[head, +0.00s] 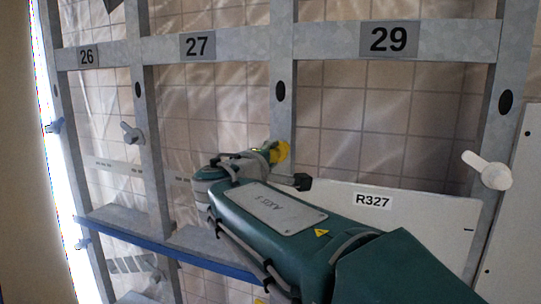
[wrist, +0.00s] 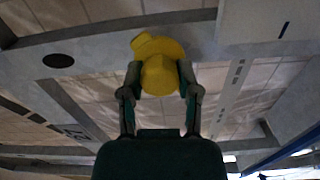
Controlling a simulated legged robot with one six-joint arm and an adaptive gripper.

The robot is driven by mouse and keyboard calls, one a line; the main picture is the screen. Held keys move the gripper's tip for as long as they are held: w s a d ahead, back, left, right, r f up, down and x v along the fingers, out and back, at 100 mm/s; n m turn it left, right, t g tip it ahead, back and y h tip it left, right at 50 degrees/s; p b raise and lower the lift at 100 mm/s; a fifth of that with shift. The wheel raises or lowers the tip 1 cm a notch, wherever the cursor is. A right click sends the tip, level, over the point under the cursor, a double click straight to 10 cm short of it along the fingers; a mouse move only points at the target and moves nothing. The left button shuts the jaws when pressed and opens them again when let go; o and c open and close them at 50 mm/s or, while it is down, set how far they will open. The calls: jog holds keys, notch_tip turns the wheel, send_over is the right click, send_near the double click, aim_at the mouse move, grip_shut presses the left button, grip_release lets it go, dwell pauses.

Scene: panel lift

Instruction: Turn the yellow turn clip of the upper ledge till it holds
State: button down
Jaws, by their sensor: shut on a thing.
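The yellow turn clip (head: 281,151) is on the grey upright between labels 27 and 29, just above the left end of the white panel marked R327 (head: 345,204). In the wrist view the clip (wrist: 157,62) sits between the two fingers of my gripper (wrist: 160,84), which is shut on it. In the head view my gripper (head: 271,154) is mostly hidden behind my wrist. The ledge behind the clip is hard to make out.
A white turn clip (head: 490,170) is on the right upright and another (head: 131,133) on the left one. A blue-edged ledge (head: 165,247) runs low at the left. A grey top rail (head: 335,42) carries the number labels. Tiled wall lies behind.

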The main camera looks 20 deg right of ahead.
jog(key=n, duration=0.5)
jog(key=shift+f+n, duration=0.3)
jog(key=shift+n, duration=0.1)
jog(key=n, duration=0.5)
jog(key=shift+n, duration=0.3)
jog(key=shift+c, duration=1.5)
grip_release()
jog(key=shift+w, duration=0.15)
jog(key=shift+r, duration=0.1)
